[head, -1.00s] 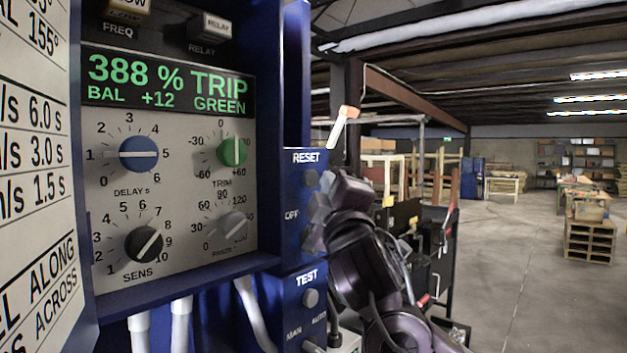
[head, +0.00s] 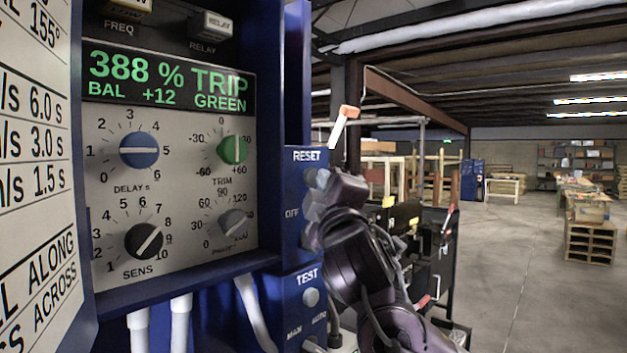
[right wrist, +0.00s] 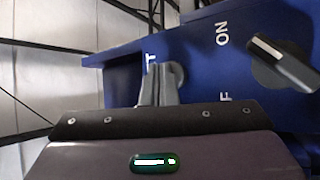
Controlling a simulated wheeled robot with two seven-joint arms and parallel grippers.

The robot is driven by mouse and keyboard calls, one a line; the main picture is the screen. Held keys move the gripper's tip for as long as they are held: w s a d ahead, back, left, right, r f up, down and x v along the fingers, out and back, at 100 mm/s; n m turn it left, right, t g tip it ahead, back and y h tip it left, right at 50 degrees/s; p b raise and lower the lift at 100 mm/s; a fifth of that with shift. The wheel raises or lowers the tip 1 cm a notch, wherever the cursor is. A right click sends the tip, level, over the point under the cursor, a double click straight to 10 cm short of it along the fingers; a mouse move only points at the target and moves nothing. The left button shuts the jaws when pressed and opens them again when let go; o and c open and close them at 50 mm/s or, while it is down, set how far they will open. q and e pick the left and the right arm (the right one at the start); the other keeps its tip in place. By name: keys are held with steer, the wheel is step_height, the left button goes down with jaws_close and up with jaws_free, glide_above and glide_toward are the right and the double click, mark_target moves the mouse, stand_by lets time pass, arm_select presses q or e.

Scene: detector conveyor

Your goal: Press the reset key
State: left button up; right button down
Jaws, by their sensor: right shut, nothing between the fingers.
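The reset key (head: 309,177) is a small round grey button under the RESET label, on the blue side box right of the control panel. My right gripper (head: 320,184) is shut and empty, its fingertips right at the key and partly hiding it in the head view. In the right wrist view the closed fingers (right wrist: 158,86) reach up to the grey round key (right wrist: 176,73), overlapping its left side. I cannot tell whether they touch it or whether it is pushed in. My left gripper is not in view.
Below the key are an OFF/ON rotary switch, seen in the wrist view (right wrist: 280,62), and a round TEST key (head: 311,298). The panel with dials and a green TRIP display (head: 170,82) is at left. A lever with an orange tip (head: 348,111) stands behind the box.

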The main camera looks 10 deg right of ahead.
steer(key=shift+w+a, duration=0.2)
steer(key=shift+w, duration=0.1)
stand_by(0.8)
stand_by(0.3)
steer(key=shift+s+d+b, duration=0.5)
steer(key=shift+s, duration=0.2)
steer(key=s+d, duration=0.1)
steer(key=s, duration=0.1)
steer(key=s+d, duration=0.2)
stand_by(0.3)
stand_by(0.4)
